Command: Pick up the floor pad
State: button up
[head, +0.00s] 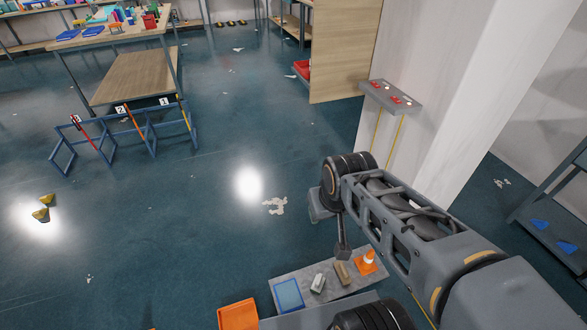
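I cannot tell for certain which thing is the floor pad. A flat light-blue square with a darker blue rim (288,295) lies on a grey board (320,276) at the bottom centre. My arm reaches in from the lower right, and its end hangs down over the far part of that board. My gripper (343,251) is small and dark there, up and to the right of the blue square and apart from it. Its fingers are too small to tell open from shut. I see nothing clearly held.
On the board are a grey block (318,283), a brown block (341,273) and an orange cone (367,262). An orange tray (238,314) is to the left. A white pillar (440,100) with a button panel (390,97) stands beyond my arm. The middle floor is largely clear.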

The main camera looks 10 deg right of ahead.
aim_at(318, 284)
jog(key=z, duration=0.2)
jog(key=k, duration=1.7)
jog(key=z, duration=0.75)
jog(key=i, duration=1.55)
jog(key=u, duration=1.3)
jog(key=i, duration=0.3)
jog(key=u, duration=0.25)
